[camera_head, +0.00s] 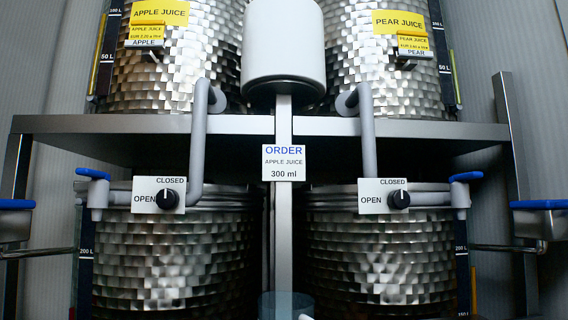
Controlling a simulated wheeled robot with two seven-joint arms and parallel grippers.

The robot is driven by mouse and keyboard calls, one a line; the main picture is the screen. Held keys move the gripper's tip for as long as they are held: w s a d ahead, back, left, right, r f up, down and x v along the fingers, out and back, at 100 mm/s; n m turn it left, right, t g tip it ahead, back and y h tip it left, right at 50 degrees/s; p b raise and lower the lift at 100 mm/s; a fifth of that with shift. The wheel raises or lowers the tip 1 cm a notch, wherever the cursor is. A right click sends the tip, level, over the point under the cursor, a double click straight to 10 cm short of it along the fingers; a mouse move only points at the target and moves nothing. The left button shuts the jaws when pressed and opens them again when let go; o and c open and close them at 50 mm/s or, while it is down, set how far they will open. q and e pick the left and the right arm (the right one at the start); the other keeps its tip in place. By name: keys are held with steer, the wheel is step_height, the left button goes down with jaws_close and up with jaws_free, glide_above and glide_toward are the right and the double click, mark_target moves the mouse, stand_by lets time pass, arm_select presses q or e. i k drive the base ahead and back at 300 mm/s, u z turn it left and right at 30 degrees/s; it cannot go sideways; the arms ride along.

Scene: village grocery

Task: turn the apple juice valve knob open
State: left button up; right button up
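The apple juice knob (167,199) is a round black knob on a white plate (144,195), at the left tank under the yellow APPLE JUICE sign (159,12). The plate reads CLOSED above and OPEN to the left. The knob's pale mark seems to point up and slightly right, towards CLOSED. A grey pipe (198,140) comes down beside the plate from the upper tank. A translucent bluish cup (285,304) is cut off at the bottom edge; its contents cannot be told. Neither of my grippers is clearly in view.
A matching pear juice knob (398,199) sits on the right. Blue tap levers (93,174) and (466,176) stick out beside the plates. A metal shelf (400,128) crosses above. A central post (283,230) carries an order card (284,163) reading apple juice, 300 ml.

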mark_target(167, 198)
steer(key=z, duration=1.85)
steer(key=k, duration=1.3)
steer(key=u, duration=1.3)
steer(key=i, duration=0.55)
steer(key=u, duration=0.1)
